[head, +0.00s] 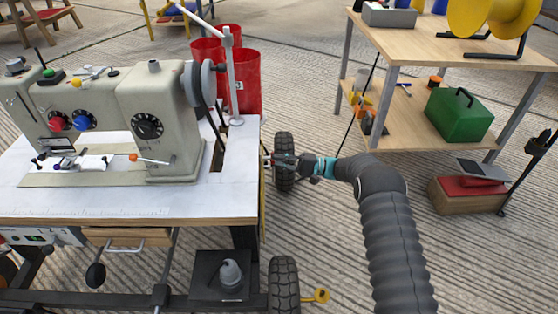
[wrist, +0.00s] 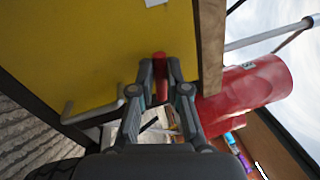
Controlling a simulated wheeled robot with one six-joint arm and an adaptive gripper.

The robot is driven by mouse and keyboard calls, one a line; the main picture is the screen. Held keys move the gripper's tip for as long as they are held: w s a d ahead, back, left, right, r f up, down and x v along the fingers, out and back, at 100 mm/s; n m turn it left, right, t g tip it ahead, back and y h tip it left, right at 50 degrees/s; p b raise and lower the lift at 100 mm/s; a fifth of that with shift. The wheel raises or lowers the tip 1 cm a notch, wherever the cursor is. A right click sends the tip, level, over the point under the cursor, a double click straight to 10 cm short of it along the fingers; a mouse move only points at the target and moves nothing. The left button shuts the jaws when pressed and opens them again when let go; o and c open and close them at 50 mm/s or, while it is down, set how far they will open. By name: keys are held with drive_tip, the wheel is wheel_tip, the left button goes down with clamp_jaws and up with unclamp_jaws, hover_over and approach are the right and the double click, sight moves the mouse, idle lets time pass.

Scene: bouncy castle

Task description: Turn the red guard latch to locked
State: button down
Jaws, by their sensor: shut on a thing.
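The red guard latch (wrist: 160,63) shows in the wrist view as a short red bar in front of a yellow panel (wrist: 95,45). My gripper (wrist: 160,80) is shut on it, with one finger on each side. The bar runs up and down in that picture. The fingers hide part of it, and I cannot tell which setting it is at. In the head view my gripper (head: 270,160) is at the right end of the sewing machine table (head: 230,205); the latch itself is too small to make out there.
The grey sewing machine (head: 155,110) stands on the table. Red bins (head: 247,85) stand behind it. A black wheel (head: 284,160) is by my gripper. A wooden shelf unit (head: 455,55) with a green box (head: 458,115) is at the right. A bent metal handle (wrist: 95,113) is left of my fingers.

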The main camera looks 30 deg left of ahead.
drive_tip(key=shift+f+n+g+h, duration=0.15)
drive_tip(key=shift+n+g+h, duration=0.25)
drive_tip(key=shift+n, duration=1)
drive_tip(key=c, duration=1.2)
unclamp_jaws()
drive_tip(key=shift+o, duration=0.2)
drive_tip(key=v, duration=1.2)
drive_tip(key=shift+f, duration=0.2)
drive_tip(key=shift+a, duration=0.1)
